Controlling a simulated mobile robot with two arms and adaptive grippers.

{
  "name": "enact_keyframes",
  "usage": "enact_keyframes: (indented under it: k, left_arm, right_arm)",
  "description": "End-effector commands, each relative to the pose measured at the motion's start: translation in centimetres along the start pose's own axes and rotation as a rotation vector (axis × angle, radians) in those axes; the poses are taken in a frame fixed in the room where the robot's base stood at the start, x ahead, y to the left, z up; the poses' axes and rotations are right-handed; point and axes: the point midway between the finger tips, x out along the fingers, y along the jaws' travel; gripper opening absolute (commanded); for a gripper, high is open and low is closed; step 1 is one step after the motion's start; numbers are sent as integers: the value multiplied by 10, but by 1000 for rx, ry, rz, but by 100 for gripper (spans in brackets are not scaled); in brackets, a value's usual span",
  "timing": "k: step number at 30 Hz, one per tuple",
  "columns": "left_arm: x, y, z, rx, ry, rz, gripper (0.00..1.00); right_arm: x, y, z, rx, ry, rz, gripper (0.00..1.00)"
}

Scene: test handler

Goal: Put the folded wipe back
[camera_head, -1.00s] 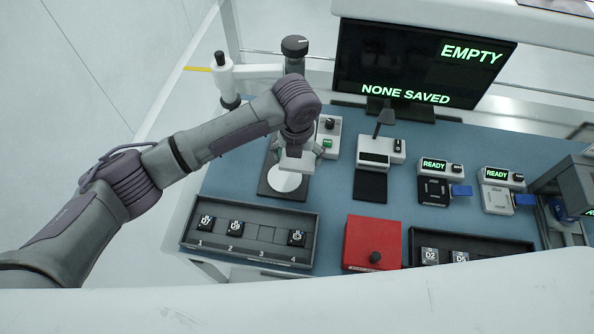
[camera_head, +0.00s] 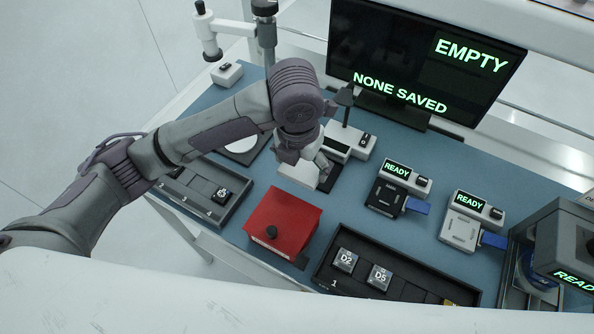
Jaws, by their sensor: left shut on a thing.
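My left gripper (camera_head: 308,158) reaches in from the left and points down, shut on a white folded wipe (camera_head: 298,176). The wipe hangs below the fingers as a pale flat piece, and the gripper hides its upper part. It shows between the red box and the small white device with a dark pad. Whether it touches the bench is hard to tell. My right gripper is out of view.
A red box (camera_head: 272,215) with a black knob stands just in front of the wipe. Dark trays with labelled chips (camera_head: 346,259) lie at the front. A white device (camera_head: 358,143) stands behind the gripper. Two READY units (camera_head: 390,198) stand to the right on the blue bench (camera_head: 350,228).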

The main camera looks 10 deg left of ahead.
Motion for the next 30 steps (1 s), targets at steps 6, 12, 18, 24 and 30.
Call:
enact_keyframes:
  k: [6,12,18,24,30]
  left_arm:
    - [20,32,13,-6,6,4,49]
    - [49,71,34,-4,4,3,49]
    - [70,96,47,-1,1,1,49]
    - [85,100,47,0,4,0,49]
    - [111,100,44,2,1,2,49]
  right_arm:
    - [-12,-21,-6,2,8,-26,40]
    - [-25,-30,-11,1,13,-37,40]
    - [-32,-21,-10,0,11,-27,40]
    - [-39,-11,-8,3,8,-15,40]
    - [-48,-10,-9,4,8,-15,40]
